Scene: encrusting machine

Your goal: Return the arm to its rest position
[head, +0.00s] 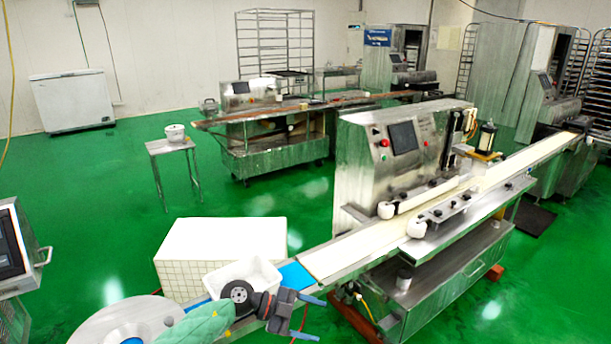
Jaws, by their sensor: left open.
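My left arm comes in from the lower left of the head view under a green sleeve. My left gripper (318,317) is open, its two blue-tipped fingers apart and pointing right. Nothing shows between the fingers. The gripper is in front of a white tray (262,272) and the near end of the conveyor belt (340,253). The wrist hides part of the tray. My right gripper is not in view.
The steel encrusting machine (365,165) stands behind the conveyor, right of the gripper. A white tiled block (220,245) stands behind the tray. A round steel disc (125,318) is at the lower left. Green floor (270,203) is free beyond.

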